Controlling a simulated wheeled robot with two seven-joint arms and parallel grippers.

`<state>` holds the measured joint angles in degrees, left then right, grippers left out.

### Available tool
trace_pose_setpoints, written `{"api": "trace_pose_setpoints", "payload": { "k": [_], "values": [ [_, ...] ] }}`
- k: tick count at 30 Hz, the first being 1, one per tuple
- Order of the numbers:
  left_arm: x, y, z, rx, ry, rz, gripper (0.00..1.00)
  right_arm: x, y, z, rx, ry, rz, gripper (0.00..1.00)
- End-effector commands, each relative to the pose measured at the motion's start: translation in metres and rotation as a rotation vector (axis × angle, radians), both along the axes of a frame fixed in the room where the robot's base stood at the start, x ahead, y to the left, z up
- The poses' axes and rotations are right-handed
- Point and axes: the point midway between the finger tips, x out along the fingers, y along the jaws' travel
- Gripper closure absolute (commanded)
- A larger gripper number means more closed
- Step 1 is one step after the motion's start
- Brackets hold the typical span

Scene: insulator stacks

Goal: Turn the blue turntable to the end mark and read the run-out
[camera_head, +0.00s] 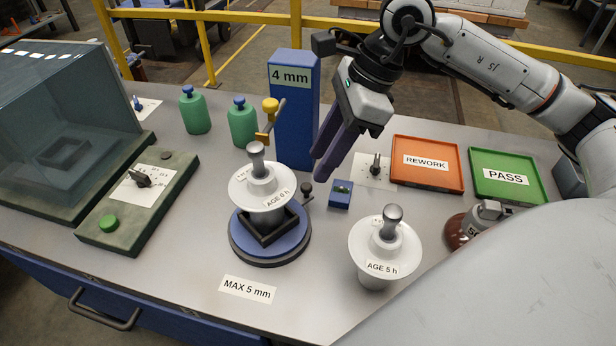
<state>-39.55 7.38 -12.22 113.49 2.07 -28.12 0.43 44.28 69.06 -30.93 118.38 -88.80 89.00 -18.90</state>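The blue turntable (238,240) stands at the middle of the grey table on a dark base. A small dark knob (307,187) shows at the turntable's right. A blue post (291,120) labelled "4 mm" stands behind; a yellow gauge part (269,108) is between it and the insulator. My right gripper (318,168) has purple fingers pointing down, tips apart, just above and behind the knob, holding nothing visible. I cannot make out an end mark. My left gripper is out of view.
A second insulator labelled "AGE 5 h" (386,243) stands right of the turntable. A small blue block (341,195) lies between. An orange REWORK tray (427,178) and a green PASS tray (481,185) lie at right. A glass box (62,110) and green control panel (100,235) fill the left.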

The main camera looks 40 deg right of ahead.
Motion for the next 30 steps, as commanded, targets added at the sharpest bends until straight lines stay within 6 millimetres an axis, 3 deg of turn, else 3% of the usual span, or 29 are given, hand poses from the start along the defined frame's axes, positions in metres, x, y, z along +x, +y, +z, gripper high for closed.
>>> {"api": "trace_pose_setpoints", "payload": {
  "k": [3,9,21,22,28,30],
  "values": [
    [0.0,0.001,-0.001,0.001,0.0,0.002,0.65,0.003,0.009,-0.023,0.002,0.005,0.002,0.65],
    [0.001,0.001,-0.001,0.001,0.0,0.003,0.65,0.009,0.018,-0.047,0.002,0.001,0.0,0.65],
    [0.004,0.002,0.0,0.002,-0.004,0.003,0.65,0.012,0.02,-0.057,0.0,0.0,0.0,0.65],
    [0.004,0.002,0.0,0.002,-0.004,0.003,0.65,0.012,0.02,-0.057,0.0,0.0,0.0,0.67],
    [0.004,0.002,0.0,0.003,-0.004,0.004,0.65,0.011,0.02,-0.056,0.0,0.0,0.0,1.0],
    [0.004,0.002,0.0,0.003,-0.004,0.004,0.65,0.011,0.02,-0.056,0.0,0.0,0.0,1.0]
  ]
}}
